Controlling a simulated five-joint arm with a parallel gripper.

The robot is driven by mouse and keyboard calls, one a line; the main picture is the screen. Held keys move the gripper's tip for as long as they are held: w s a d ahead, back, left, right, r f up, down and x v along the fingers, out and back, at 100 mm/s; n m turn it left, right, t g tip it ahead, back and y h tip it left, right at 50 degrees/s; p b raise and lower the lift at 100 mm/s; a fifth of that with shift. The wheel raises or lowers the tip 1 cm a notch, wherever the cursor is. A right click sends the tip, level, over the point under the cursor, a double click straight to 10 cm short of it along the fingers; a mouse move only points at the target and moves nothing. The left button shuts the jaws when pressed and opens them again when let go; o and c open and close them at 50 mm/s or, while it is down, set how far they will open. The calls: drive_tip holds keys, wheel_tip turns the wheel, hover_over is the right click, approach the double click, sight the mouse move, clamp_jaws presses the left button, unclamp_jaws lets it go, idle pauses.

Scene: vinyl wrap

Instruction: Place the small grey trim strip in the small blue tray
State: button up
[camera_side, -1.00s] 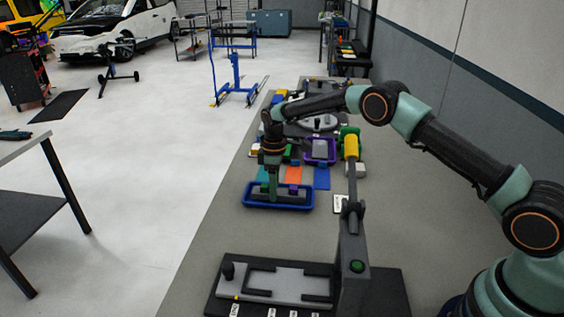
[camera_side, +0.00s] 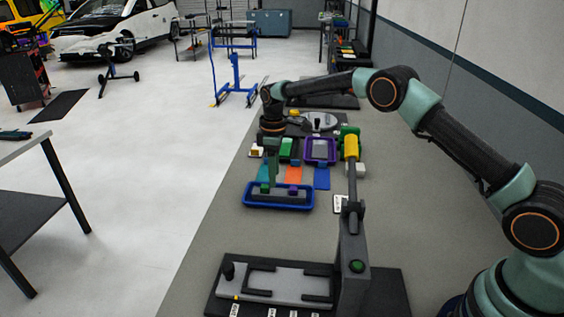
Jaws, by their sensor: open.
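The small blue tray (camera_side: 278,207) stands on the bench in the middle of the side view. A grey strip (camera_side: 279,193) lies inside it, lengthwise along the tray, with a green piece (camera_side: 265,187) and a purple piece (camera_side: 293,189) at it. The exact gap between the fingertips and the strip is too small to tell.
Bare bench lies between tray and fixture.

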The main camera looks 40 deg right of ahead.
wheel_tip(320, 180, up, 6)
wheel_tip(320, 180, up, 9)
drive_tip(key=m+t, duration=0.1)
drive_tip(key=m, duration=0.1)
hover_over(275, 192)
drive_tip(key=s, duration=0.4)
drive_tip(key=s+r+m+t, duration=0.1)
drive_tip(key=s+r, duration=0.1)
drive_tip(key=s, duration=0.4)
drive_tip(key=s+d+r+m+t, duration=0.1)
drive_tip(key=s+r+m, duration=0.1)
drive_tip(key=s, duration=0.3)
drive_tip(key=s+d+r+m+t, duration=0.1)
drive_tip(key=s+r+m, duration=0.1)
drive_tip(key=s, duration=0.4)
drive_tip(key=shift+s+d+r, duration=0.25)
drive_tip(key=shift+s+r, duration=0.05)
drive_tip(key=shift+r, duration=0.15)
drive_tip(key=s+f+m+t, duration=0.1)
drive_tip(key=s+f+m, duration=0.1)
drive_tip(key=s, duration=0.4)
drive_tip(key=shift+s+d+f+t, duration=0.2)
drive_tip(key=shift+s+f+t, duration=0.1)
drive_tip(key=shift+f, duration=0.45)
